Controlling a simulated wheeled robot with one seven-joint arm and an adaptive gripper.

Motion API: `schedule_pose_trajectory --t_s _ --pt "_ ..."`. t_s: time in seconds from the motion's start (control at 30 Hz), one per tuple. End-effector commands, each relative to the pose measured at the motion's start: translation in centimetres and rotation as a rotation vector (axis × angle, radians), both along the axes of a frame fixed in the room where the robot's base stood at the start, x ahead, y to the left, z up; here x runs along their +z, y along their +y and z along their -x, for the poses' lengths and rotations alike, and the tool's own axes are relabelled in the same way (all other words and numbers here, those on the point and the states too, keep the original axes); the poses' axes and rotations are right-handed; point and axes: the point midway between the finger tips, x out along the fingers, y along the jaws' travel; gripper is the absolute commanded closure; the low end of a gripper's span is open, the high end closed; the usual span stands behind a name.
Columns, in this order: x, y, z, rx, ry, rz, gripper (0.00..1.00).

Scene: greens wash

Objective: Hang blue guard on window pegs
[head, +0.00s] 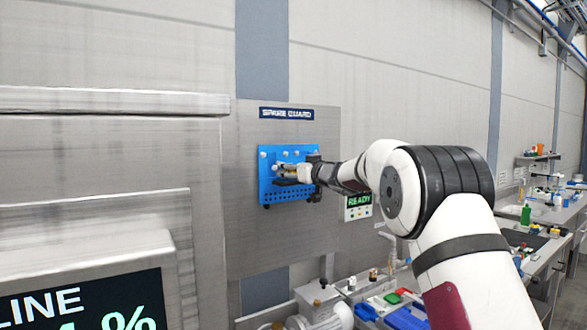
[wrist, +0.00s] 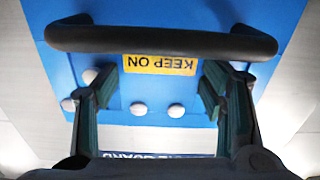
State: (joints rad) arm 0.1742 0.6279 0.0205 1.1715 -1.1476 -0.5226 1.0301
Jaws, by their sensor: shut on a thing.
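The blue guard (head: 268,190) is a flat blue plate with a row of small holes along its lower part. It is against the grey panel (head: 240,235) under the "SPARE GUARD" sign (head: 286,114). White round peg ends (wrist: 137,108) show along its upper part. In the wrist view its black bar handle (wrist: 160,40) and yellow "KEEP ON" label (wrist: 160,64) are seen, the label upside down. My gripper (head: 292,172) is at the guard's front. In the wrist view its fingers (wrist: 162,85) stand apart by the handle, shut on the guard; the exact contact is unclear. I cannot make out the window pegs.
A "READY" sign (head: 358,203) is to the right of the guard. A steel machine housing (head: 110,150) with a screen (head: 90,305) fills the left. Below are a cluttered bench with a blue bin (head: 366,311) and pump-like parts. A long workbench (head: 550,215) runs at right.

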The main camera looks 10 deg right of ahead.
Motion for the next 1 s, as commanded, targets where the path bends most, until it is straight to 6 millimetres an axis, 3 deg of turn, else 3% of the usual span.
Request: schedule_pose_trajectory --t_s 0.2,1.0 --pt "-0.7 0.3 0.0 0.004 0.010 0.001 0.69" --pt "0.3 -0.3 1.7 0.004 -0.004 0.001 0.69"
